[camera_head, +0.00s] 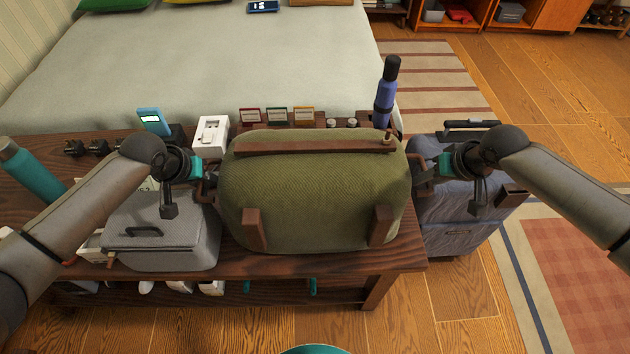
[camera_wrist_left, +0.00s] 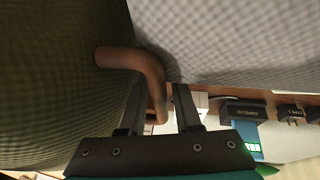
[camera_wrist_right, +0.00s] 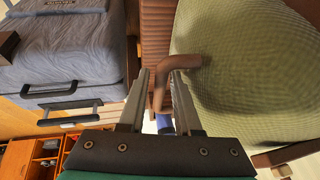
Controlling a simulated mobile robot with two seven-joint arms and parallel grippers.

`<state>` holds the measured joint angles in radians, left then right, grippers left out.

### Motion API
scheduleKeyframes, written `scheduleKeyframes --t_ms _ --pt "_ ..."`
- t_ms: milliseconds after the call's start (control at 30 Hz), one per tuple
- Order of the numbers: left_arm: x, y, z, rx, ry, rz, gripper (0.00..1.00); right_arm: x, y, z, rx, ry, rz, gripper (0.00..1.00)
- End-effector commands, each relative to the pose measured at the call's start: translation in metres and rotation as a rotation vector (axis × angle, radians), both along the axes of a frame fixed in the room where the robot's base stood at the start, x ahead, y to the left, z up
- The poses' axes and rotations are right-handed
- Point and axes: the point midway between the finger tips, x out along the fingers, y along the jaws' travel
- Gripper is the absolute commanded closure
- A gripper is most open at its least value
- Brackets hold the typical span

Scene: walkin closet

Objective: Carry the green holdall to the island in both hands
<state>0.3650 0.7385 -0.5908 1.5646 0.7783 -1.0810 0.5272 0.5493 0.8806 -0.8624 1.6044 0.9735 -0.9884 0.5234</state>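The green holdall (camera_head: 315,195) rests on the dark wooden bench (camera_head: 300,264) in the head view, with brown trim along its top and two brown straps at its front. My left gripper (camera_head: 205,172) is at its left end, and my right gripper (camera_head: 425,172) is at its right end. In the left wrist view a brown end handle (camera_wrist_left: 154,75) lies between my left fingers. In the right wrist view the other brown end handle (camera_wrist_right: 163,85) lies between my right fingers. Narrow gaps seem to show beside both handles, so both grippers look open around them. The island cannot be made out.
A grey case (camera_head: 160,240) stands close left of the holdall, below my left gripper. A blue-grey suitcase (camera_head: 455,215) stands at the bench's right end. A blue bottle (camera_head: 385,95) and small boxes are behind the holdall, before the bed (camera_head: 200,60). Wooden floor is open at right.

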Motion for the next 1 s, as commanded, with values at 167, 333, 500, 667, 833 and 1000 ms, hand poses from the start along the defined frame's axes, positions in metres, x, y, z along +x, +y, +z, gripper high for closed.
scheduleKeyframes --t_ms 167,333,500,667,833,1000 --pt "0.0002 0.0000 -0.0001 0.000 0.000 0.000 0.68 0.0002 0.0003 0.0000 0.000 0.000 0.000 0.68" --pt "0.0002 0.0001 0.0000 0.000 0.000 0.000 0.79 0.0002 0.0003 0.0000 0.001 0.000 0.000 0.79" --pt "0.0001 0.0003 0.0000 0.001 0.000 0.000 0.98 0.0002 0.0003 0.0001 0.001 0.000 0.000 0.98" --pt "0.0001 0.0003 0.0001 0.001 0.000 0.001 1.00 0.0001 0.0003 0.0002 0.001 0.000 0.000 1.00" --pt "0.0000 0.0005 0.0000 0.001 0.000 0.001 1.00 0.0001 0.0002 0.0003 0.001 0.000 -0.001 1.00" --pt "0.0001 0.0005 0.0002 0.001 0.000 0.001 1.00 0.0001 0.0001 0.0003 0.001 0.000 -0.001 1.00"
